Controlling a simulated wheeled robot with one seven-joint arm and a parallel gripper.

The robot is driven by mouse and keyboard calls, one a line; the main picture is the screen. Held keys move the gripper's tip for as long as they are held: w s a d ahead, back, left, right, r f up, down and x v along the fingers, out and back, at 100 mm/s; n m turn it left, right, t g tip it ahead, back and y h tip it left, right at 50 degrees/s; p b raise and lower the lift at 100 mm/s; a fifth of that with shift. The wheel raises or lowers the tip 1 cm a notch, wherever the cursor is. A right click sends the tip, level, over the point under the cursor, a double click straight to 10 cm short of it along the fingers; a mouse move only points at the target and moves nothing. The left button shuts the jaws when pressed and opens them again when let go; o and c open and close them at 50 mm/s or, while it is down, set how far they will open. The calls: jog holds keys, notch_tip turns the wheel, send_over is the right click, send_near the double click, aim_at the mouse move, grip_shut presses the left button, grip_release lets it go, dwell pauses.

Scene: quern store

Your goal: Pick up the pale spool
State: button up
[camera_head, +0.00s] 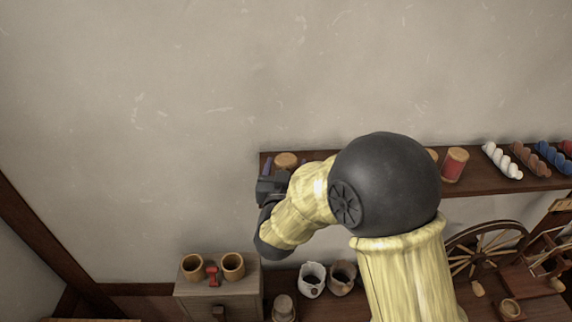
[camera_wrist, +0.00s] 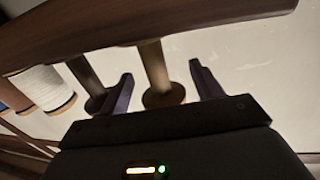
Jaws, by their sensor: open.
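My gripper (camera_wrist: 163,88) is open at the wall shelf, and in the head view (camera_head: 285,162) its fingers also show. Between the fingers, in the wrist view, is a bare tan wooden spool (camera_wrist: 154,68) with a narrow stem and round flange. No finger clearly touches it. In the head view a round tan spool top (camera_head: 285,159) shows between the fingers. A spool wound in white thread (camera_wrist: 46,88) is to the left in the wrist view, outside the fingers. It is the palest spool seen; I cannot tell which one is meant.
A darker bare spool (camera_wrist: 88,80) is just outside the left finger, with a blue spool (camera_wrist: 13,97) farther left. The shelf (camera_head: 500,184) holds a red spool (camera_head: 454,165) and twisted skeins. Below are a cabinet (camera_head: 215,283) with cups and a spinning wheel (camera_head: 485,250).

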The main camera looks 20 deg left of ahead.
jog(key=shift+w+a, duration=0.1)
jog(key=shift+w, duration=0.2)
jog(key=c, duration=1.1)
notch_tip(320, 180, up, 10)
jog(key=b, duration=0.3)
jog(key=shift+b, duration=0.3)
